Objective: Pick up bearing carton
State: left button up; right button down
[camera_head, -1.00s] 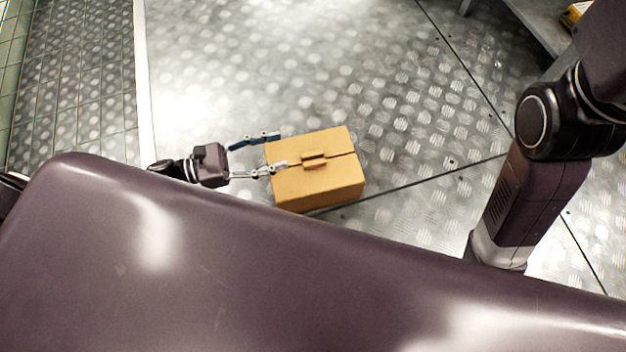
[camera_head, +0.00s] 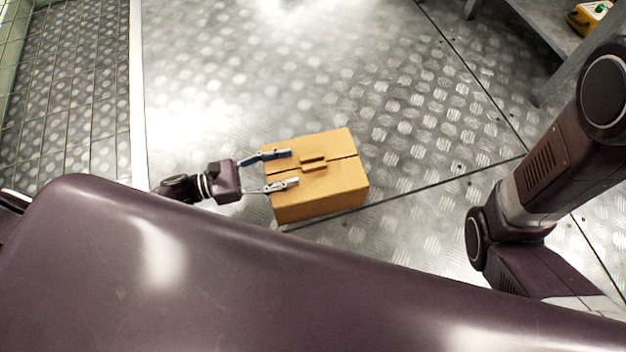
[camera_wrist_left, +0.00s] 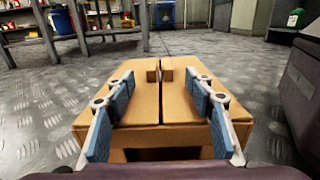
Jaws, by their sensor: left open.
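The bearing carton (camera_head: 335,186) is a tan cardboard box on the metal floor, with a small raised tab handle (camera_head: 313,160) on its top. My left gripper (camera_head: 286,169) comes in from the left and is open. Its two fingers reach over the carton's left part, with the tips a little short of the handle. In the left wrist view the carton (camera_wrist_left: 140,134) lies ahead, and the open fingers (camera_wrist_left: 160,88) stand on either side of the handle tab, with a gap to it. My right arm shows at the right, but its gripper is out of view.
The patterned metal floor (camera_head: 330,60) around the carton is clear. A grey metal bench (camera_head: 545,35) with a yellow item (camera_head: 588,18) stands at the upper right. The left wrist view shows shelving (camera_wrist_left: 90,20) and a blue bin (camera_wrist_left: 165,12) farther back.

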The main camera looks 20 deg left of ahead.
aim_at(304, 163)
pick_arm(q)
jog(key=b+x, duration=0.1)
jog(key=x, duration=0.4)
grip_shut()
jog(key=shift+r, duration=0.1)
dwell(0.3)
